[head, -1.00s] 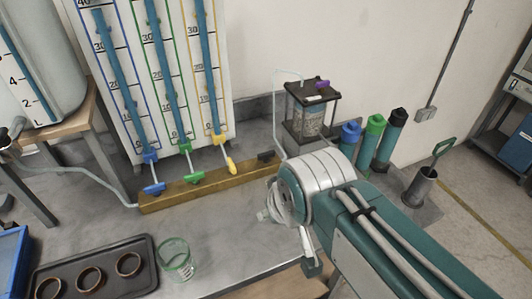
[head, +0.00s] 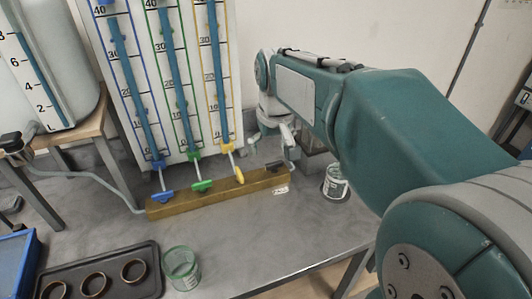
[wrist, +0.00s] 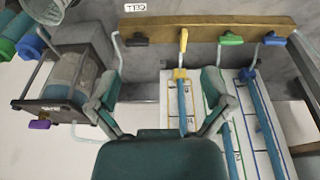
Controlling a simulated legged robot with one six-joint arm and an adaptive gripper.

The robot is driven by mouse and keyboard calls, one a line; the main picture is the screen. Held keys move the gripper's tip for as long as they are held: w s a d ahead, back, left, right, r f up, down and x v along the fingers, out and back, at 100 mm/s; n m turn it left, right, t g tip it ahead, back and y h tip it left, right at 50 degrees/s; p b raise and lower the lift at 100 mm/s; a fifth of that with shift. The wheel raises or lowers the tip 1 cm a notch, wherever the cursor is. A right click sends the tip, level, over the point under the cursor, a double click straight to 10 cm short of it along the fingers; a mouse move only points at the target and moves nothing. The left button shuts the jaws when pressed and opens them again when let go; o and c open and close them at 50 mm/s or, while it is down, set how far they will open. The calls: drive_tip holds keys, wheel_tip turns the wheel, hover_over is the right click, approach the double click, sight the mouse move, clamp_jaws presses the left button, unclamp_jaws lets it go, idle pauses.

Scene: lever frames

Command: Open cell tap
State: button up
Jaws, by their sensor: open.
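The cell tap is a black handle (head: 274,166) at the right end of the wooden rail (head: 215,195), above a white label. In the wrist view the black handle (wrist: 137,40) lies beside the upside-down CELL label (wrist: 135,8), with a clear tube running from it. My gripper (head: 271,143) is just above and behind that end of the rail. In the wrist view my gripper (wrist: 161,85) is open and empty. The black handle and the yellow tap (wrist: 183,40) both lie beyond the fingertips, within the gap's width. No contact shows.
Blue (head: 163,196), green (head: 202,186) and yellow taps line the rail beneath the scaled tubes. The framed cell (wrist: 65,75) with its purple tap (wrist: 40,125) stands close by the left finger in the wrist view. A glass (head: 181,268) and a cup tray (head: 98,278) are in front.

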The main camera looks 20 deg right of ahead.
sight(274, 163)
drive_tip(key=w+d+f+g, duration=0.1)
drive_tip(key=w+d+f, duration=0.25)
drive_tip(key=w, duration=0.25)
drive_tip(key=w+d+f+g, duration=0.2)
drive_tip(key=w+d+f, duration=0.15)
drive_tip(key=w, duration=0.35)
drive_tip(key=f, duration=1.1)
drive_tip(key=shift+s+a, duration=0.15)
drive_tip(key=shift+a, duration=0.15)
drive_tip(key=c, duration=0.9)
